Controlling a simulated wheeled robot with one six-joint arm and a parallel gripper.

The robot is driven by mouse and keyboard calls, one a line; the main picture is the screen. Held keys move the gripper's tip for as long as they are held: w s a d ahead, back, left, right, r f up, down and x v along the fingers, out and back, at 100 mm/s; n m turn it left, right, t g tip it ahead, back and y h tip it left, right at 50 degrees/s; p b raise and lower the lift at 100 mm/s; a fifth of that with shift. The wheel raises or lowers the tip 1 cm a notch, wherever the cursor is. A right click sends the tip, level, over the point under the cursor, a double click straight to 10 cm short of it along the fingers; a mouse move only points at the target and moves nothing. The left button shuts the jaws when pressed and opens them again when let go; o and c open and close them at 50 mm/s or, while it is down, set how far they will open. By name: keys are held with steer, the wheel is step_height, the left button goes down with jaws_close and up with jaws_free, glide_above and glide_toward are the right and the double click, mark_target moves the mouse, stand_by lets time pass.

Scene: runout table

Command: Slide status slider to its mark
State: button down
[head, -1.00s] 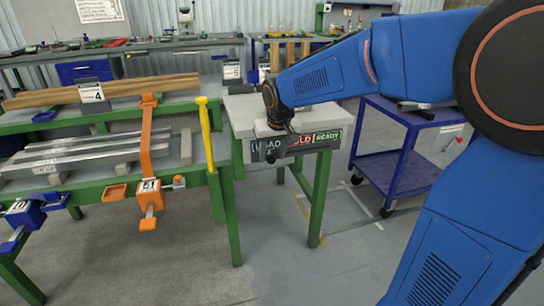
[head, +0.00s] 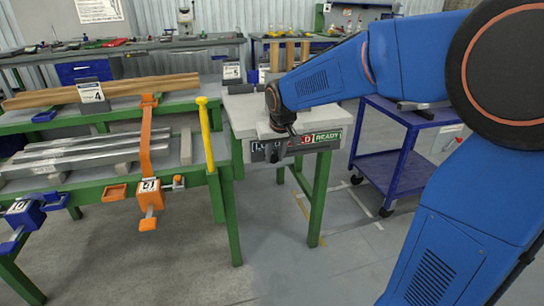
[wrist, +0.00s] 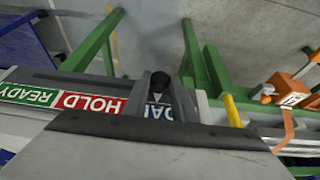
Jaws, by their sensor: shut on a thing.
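The status slider's dark knob (wrist: 160,78) sits at the blue LOAD label (wrist: 158,112), which it and my gripper partly cover. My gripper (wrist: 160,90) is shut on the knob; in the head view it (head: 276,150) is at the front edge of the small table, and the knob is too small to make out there. The label strip also has a red HOLD label (wrist: 92,103) and a green READY label (wrist: 28,95). In the head view READY (head: 322,138) is at the right end, and HOLD is partly hidden by my gripper.
The small table (head: 245,108) has a pale top and green legs. A yellow post (head: 205,135) and an orange clamp (head: 147,140) stand to its left, by a bench with metal bars (head: 70,155). A blue cart (head: 400,170) stands to the right. The floor in front is clear.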

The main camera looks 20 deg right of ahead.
mark_target(333, 146)
steer(key=d, duration=2.1)
steer(key=shift+d, duration=0.15)
steer(key=c, duration=1.5)
jaws_free()
steer(key=shift+d, duration=0.1)
steer(key=v, duration=1.7)
steer(key=shift+s+r, duration=0.15)
steer(key=shift+r, duration=0.05)
steer(key=s+a+f, duration=0.5)
steer(key=s, duration=0.4)
steer(key=s+a+f, duration=0.5)
steer(key=s+f, duration=0.1)
steer(key=s, duration=0.3)
steer(key=s+a+f, duration=0.5)
steer(key=s+f, duration=0.1)
steer(key=s, duration=0.3)
steer(key=shift+s+a, duration=0.1)
steer(key=shift+s, duration=0.05)
